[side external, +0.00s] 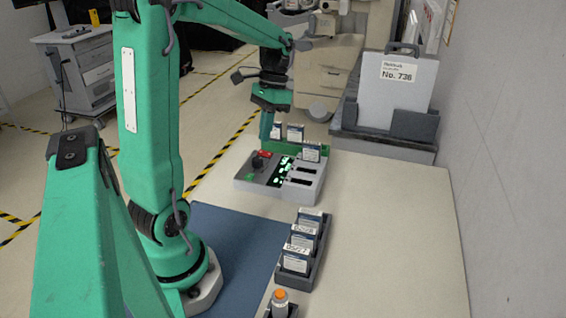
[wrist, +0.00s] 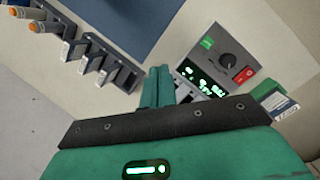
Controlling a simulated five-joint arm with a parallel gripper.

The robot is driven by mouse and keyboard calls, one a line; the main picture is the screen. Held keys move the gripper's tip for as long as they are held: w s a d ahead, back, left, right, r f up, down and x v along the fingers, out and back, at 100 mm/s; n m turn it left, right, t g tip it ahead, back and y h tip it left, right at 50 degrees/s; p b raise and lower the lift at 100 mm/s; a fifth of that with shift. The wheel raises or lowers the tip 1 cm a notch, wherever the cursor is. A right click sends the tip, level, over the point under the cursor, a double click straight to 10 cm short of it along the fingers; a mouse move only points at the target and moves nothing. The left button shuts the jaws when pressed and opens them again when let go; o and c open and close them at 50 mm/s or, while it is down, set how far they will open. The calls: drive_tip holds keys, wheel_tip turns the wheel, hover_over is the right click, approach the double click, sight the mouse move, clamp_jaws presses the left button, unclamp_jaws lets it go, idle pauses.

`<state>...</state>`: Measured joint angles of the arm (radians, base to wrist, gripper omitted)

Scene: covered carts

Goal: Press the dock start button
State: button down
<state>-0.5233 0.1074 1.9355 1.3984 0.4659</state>
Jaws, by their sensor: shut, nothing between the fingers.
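The dock is a grey box (side external: 305,190) with a lit green display (side external: 281,170), a black knob (wrist: 227,60), a red switch (wrist: 244,75) and a green button (wrist: 207,43). My gripper (side external: 267,138) points down near the dock's far edge, by the red switch in the side view. In the wrist view its green fingers (wrist: 158,76) are shut and empty, left of the dock panel and below the button in the picture. Their height above the dock is unclear.
A dark rack (side external: 315,268) with labelled cartridges stands nearer on the bench, beside a blue mat (side external: 235,240). An orange-capped vial (side external: 280,300) is at the front. Cartridges stand in a green rack (side external: 310,143) behind the dock. The bench right of the dock is clear.

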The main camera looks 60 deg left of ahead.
sight(251, 175)
drive_tip(key=s+a+f+g+h, duration=0.1)
drive_tip(key=a+f+g+h, duration=0.1)
drive_tip(key=a+f, duration=0.3)
drive_tip(key=shift+s+a+f+h, duration=0.3)
drive_tip(key=shift+a+h, duration=0.4)
drive_tip(key=shift+a, duration=1.05)
drive_tip(key=shift+f, duration=0.15)
drive_tip(key=shift+f, duration=4.2)
drive_tip(key=shift+d+f, duration=0.15)
drive_tip(key=shift+f, duration=0.65)
drive_tip(key=shift+w+r, duration=0.1)
drive_tip(key=shift+r, duration=0.7)
